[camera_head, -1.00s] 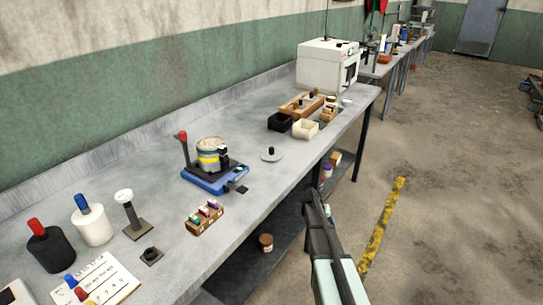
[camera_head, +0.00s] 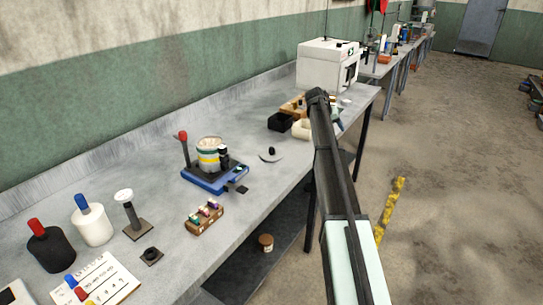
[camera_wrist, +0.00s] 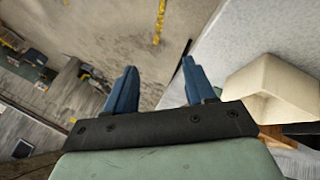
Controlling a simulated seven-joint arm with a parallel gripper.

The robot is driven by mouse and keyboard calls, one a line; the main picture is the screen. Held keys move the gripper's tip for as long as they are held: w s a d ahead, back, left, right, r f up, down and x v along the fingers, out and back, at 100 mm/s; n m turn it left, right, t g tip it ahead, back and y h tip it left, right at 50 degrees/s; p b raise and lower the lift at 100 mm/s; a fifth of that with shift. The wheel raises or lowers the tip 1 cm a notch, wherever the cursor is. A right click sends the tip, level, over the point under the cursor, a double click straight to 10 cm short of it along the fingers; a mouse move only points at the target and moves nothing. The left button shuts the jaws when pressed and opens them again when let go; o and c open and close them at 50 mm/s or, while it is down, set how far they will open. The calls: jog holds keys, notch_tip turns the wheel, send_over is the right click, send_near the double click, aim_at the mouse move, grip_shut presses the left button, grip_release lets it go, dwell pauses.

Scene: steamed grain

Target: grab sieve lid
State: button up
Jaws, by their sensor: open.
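A flat grey disc with a black knob, which looks like the sieve lid (camera_head: 271,156), lies on the workbench (camera_head: 255,190) in the head view. It is right of the blue stand (camera_head: 214,182) that holds a round container with a yellow band (camera_head: 208,158). My gripper (camera_wrist: 158,85) is open and empty in the wrist view, its two blue fingers apart. In the head view my arm hides most of it near the bench's right edge, beyond the lid. The lid is not recognisable in the wrist view.
A cream box (camera_wrist: 275,85) is close right of my gripper; it also shows partly behind my arm in the head view (camera_head: 300,130). A black box (camera_head: 281,122) is beside it. A white machine (camera_head: 325,65) stands behind. Bench around the lid is clear.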

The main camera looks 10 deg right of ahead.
jog(key=w+a+r+n+g+y, duration=0.1)
jog(key=a+r+n+y, duration=0.15)
jog(key=a, duration=0.55)
jog(key=a+r+n+y, duration=0.1)
jog(key=a+n+y, duration=0.15)
jog(key=a, duration=0.55)
jog(key=n+g+y, duration=0.1)
jog(key=n+y, duration=0.1)
jog(key=n, duration=0.3)
send_near(272, 148)
notch_tip(272, 148, down, 10)
jog(key=shift+w+a+f, duration=0.1)
jog(key=shift+w+a, duration=0.05)
grip_shut()
